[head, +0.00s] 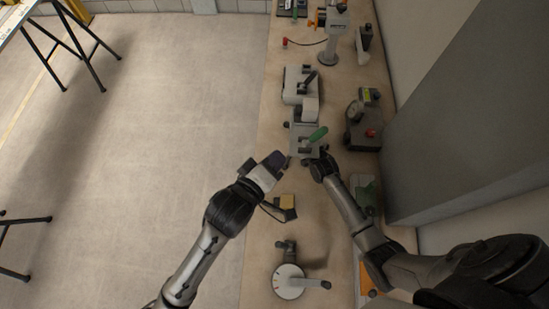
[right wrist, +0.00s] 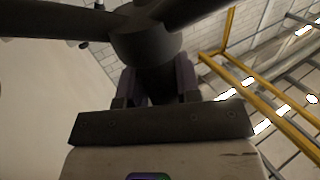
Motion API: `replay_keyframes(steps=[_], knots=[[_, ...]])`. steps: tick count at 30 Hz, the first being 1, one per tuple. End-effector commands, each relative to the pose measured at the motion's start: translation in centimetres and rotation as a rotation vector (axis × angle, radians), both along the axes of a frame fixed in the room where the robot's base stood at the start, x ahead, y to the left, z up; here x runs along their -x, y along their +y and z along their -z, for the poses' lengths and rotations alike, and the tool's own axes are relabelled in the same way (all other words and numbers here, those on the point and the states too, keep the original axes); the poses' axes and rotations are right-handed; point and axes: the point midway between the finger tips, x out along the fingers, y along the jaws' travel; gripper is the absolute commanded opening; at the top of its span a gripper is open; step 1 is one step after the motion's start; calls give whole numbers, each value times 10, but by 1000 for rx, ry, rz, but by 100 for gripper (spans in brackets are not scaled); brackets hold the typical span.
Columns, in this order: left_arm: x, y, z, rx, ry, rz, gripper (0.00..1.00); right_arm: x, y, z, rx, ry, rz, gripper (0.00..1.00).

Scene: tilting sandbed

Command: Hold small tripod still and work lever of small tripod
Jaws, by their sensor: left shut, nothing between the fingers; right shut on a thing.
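What I take to be the small tripod is a grey plate-topped device (head: 298,147) with dark knobs or feet at its edges, at the middle of the bench in the head view. My right gripper (head: 321,163) is at the device's near right side. In the right wrist view its fingers (right wrist: 157,88) are shut around a dark stem below a dark hub (right wrist: 145,40) with spreading arms. My left gripper (head: 277,162) is shut and empty, just left of the device and apart from the lever.
A grey device with a black lever (head: 299,85) stands behind on the bench (head: 335,235). A box with a red knob (head: 362,128) is to the right. A grey wall bounds the right.

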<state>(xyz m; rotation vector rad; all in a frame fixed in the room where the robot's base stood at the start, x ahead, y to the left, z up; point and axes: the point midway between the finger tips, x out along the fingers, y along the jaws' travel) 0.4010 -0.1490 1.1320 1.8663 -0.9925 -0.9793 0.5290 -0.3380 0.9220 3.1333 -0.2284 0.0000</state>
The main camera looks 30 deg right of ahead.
Motion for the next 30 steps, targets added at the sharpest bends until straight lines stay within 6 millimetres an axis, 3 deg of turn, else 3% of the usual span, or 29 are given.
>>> replay_keyframes(steps=[14,15,24,30], knots=[[2,3,-1,0,0,0,0,0,0,0,0,1,0,0],[2,3,-1,0,0,0,0,0,0,0,0,1,0,32],[2,3,-1,0,0,0,0,0,0,0,0,0,0,61],[2,3,-1,0,0,0,0,0,0,0,0,0,0,61]])
